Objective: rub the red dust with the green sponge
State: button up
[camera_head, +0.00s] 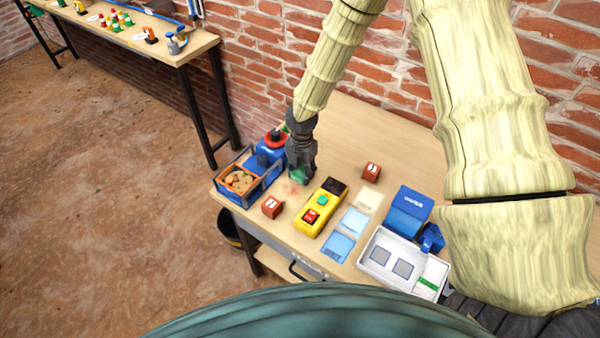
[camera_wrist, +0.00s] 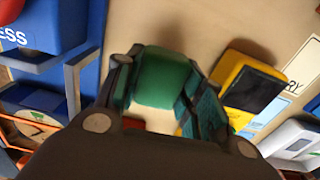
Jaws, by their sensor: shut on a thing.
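My gripper (camera_head: 300,172) reaches down over the left part of the wooden table. It is shut on the green sponge (camera_wrist: 162,78), which shows between the fingers in the wrist view. In the head view only a little of the sponge (camera_head: 298,175) shows at the fingertips. The red dust (camera_head: 290,188) is a faint reddish patch on the table just beside and in front of the fingertips. I cannot tell whether the sponge touches the table.
A blue bin (camera_head: 252,190) with an orange tray stands left of my gripper. A yellow button box (camera_head: 320,207) lies to the right. A white tray (camera_head: 375,268) and blue box (camera_head: 408,210) stand further right.

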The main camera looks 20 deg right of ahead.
aim_at(301, 169)
notch_tip(301, 169, up, 4)
jog(key=shift+w+f+p, duration=0.15)
jog(key=shift+f+p, duration=0.1)
jog(key=shift+p, duration=1)
jog(key=shift+r+p, duration=0.6)
jog(key=shift+r, duration=0.2)
